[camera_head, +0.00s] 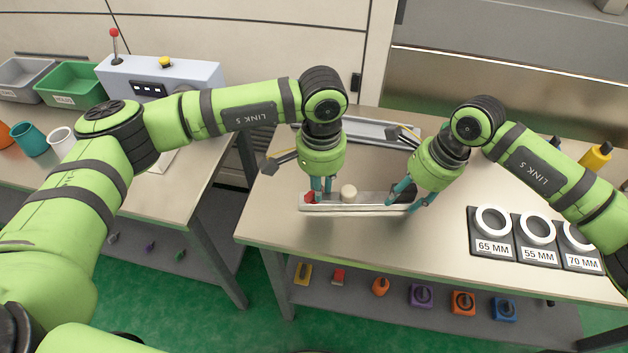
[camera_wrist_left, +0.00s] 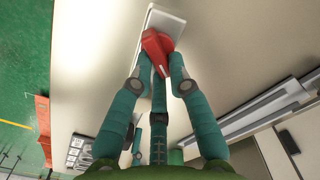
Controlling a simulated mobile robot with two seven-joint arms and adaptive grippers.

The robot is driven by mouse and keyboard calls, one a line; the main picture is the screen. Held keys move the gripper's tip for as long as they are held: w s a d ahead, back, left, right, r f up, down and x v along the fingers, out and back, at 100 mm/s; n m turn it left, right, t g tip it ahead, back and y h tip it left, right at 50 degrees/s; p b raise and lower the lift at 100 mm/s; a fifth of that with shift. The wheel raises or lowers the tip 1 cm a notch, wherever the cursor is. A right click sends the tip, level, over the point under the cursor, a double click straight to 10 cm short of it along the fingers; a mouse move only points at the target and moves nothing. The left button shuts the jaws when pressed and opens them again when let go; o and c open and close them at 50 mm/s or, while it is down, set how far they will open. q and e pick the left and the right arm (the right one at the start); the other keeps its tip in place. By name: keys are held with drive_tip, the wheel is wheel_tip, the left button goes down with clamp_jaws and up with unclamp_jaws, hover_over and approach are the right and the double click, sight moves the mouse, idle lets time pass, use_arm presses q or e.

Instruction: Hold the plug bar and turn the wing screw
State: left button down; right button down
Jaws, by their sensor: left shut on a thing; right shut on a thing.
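The plug bar (camera_head: 352,209) is a long pale bar lying on the right-hand bench, with a cream rounded plug (camera_head: 348,192) on it and a dark part towards its right end. The red wing screw (camera_head: 309,198) is at the bar's left end; it also shows in the left wrist view (camera_wrist_left: 157,45). My left gripper (camera_head: 321,187) points down and is shut on the wing screw, its teal fingers around the red part in the left wrist view (camera_wrist_left: 160,66). My right gripper (camera_head: 405,197) is shut on the bar's right end; its fingers partly hide that end.
Black holders with white rings (camera_head: 493,221) marked 65, 55 and 70 MM stand to the right. A grey metal rail (camera_head: 370,130) lies behind the bar. A yellow bottle (camera_head: 596,155) stands at the far right. Several coloured parts (camera_head: 421,295) sit on the lower shelf. The bench's front left is clear.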

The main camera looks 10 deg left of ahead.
use_arm(q)
drive_tip(key=shift+w+a, duration=0.1)
drive_tip(key=shift+a, duration=0.05)
use_arm(e)
drive_tip(key=shift+d+f, duration=0.1)
use_arm(q)
drive_tip(key=shift+m, duration=0.9)
drive_tip(key=shift+s+m, duration=0.2)
drive_tip(key=shift+m, duration=0.7)
drive_tip(key=c, duration=1.2)
unclamp_jaws()
drive_tip(key=shift+o, duration=0.4)
drive_tip(key=shift+s, duration=0.1)
drive_tip(key=shift+d, duration=0.2)
